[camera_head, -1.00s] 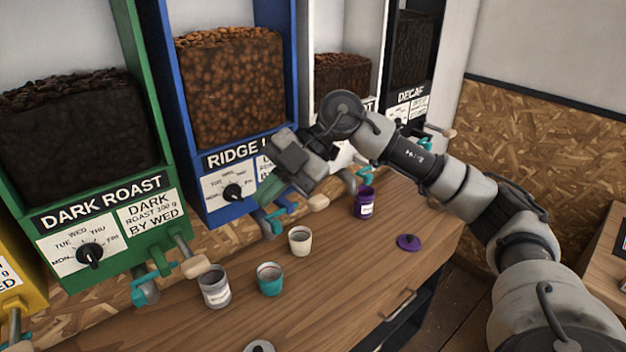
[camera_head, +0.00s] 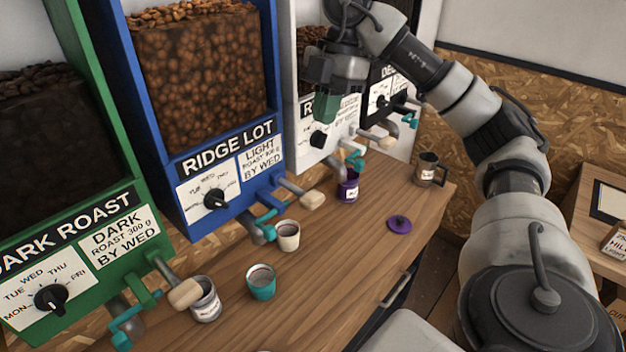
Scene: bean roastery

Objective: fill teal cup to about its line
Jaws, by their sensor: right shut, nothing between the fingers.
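The teal cup (camera_head: 261,282) stands upright on the wooden counter (camera_head: 330,260), in front of the space between the green and blue dispensers. Its inside looks dark; I cannot tell its fill level or see its line. My right gripper (camera_head: 328,106) is raised in front of the white dispenser (camera_head: 345,140), shut and empty, well above and behind the cup. The blue Ridge Lot dispenser (camera_head: 228,148) and green Dark Roast dispenser (camera_head: 110,215) hold beans. Each has a dial and a spout with a handle. My left gripper is not in view.
A cream cup (camera_head: 288,236) stands near the blue spout, and a grey labelled cup (camera_head: 206,300) by the green one. A purple jar (camera_head: 348,186), its purple lid (camera_head: 399,224) and a grey mug (camera_head: 428,170) are farther right. The counter's front right is clear.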

